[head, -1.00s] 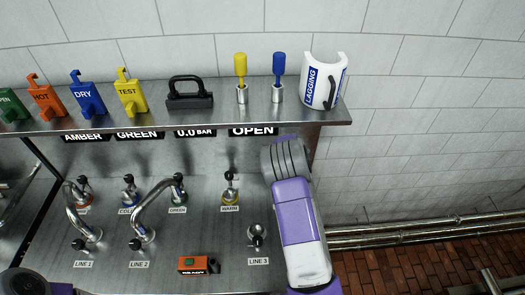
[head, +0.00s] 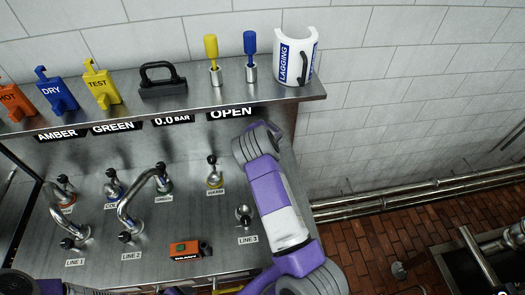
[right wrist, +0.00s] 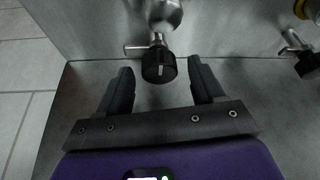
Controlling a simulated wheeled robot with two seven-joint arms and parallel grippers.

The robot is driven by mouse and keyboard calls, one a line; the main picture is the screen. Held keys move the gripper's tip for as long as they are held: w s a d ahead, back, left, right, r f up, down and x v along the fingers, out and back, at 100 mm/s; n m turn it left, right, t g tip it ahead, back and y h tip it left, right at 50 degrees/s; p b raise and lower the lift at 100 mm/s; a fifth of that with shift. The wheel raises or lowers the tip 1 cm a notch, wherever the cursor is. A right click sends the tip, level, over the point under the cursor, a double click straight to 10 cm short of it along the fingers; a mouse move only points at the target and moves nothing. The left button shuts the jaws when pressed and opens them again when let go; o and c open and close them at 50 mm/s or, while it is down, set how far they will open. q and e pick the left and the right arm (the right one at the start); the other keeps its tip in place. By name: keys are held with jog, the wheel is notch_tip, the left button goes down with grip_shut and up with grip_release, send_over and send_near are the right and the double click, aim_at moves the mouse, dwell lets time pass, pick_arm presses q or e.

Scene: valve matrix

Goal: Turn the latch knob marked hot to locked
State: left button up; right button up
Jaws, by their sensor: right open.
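My right gripper (right wrist: 160,72) is open in the right wrist view. An orange tag reading HOT (head: 12,103) hangs at the shelf's left. My left gripper does not show.
A steel shelf (head: 215,112) overhangs the panel, holding tags, a black handled block (head: 162,80), yellow and blue handled tools, and a white LAGGING shell (head: 296,52). Bent pipes (head: 135,200) rise over the left valves. An orange box (head: 188,249) lies in front. Another knob (right wrist: 308,65) is at right.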

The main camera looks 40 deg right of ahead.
jog(key=c, duration=1.1)
jog(key=shift+o, duration=0.2)
